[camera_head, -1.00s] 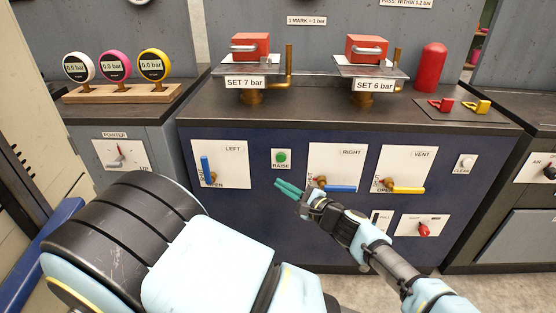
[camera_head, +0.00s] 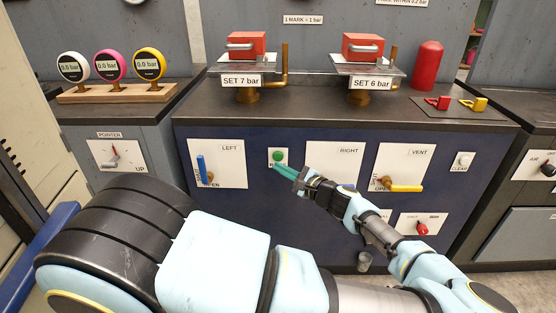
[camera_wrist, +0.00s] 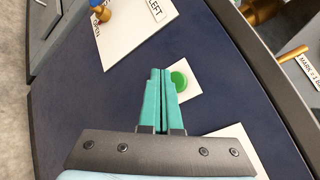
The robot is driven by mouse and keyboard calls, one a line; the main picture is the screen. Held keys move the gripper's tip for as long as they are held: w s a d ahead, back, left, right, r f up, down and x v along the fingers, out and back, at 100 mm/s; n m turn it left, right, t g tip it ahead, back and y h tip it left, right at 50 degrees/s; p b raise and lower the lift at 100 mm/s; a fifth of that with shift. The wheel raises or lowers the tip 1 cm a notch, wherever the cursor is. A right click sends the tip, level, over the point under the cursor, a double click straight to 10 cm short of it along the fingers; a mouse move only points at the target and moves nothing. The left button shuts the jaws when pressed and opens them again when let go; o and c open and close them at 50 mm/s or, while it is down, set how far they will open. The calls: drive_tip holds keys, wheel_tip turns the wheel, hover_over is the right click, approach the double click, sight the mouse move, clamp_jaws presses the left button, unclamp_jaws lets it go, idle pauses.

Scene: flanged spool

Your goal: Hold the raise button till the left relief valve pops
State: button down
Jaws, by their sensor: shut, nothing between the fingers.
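The green raise button (camera_head: 278,156) sits on a small white plate on the dark blue cabinet front, and it also shows in the wrist view (camera_wrist: 179,80). My gripper (camera_head: 277,166) has its teal fingers shut and empty, with the tips at the lower part of that plate, just below the button. In the wrist view the fingertips (camera_wrist: 160,72) lie just left of the button; I cannot tell whether they touch the plate. The left relief valve (camera_head: 247,62) stands on the counter with a red block on top and a "SET 7 bar" label.
The LEFT lever (camera_head: 202,168) has a blue handle hanging down. The VENT lever (camera_head: 405,188) has a yellow handle pointing right. My arm hides the RIGHT lever. The right valve (camera_head: 362,62) reads "SET 6 bar". Three gauges (camera_head: 111,66) stand on a wooden base.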

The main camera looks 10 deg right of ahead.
sight(274, 158)
drive_tip(key=shift+w+d, duration=0.15)
drive_tip(key=shift+w, duration=0.5)
drive_tip(key=shift+w, duration=0.15)
idle(1.5)
drive_tip(key=shift+w, duration=0.3)
drive_tip(key=shift+w+d+b, duration=0.15)
drive_tip(key=shift+w+b, duration=0.15)
drive_tip(key=shift+w, duration=0.15)
idle(5.0)
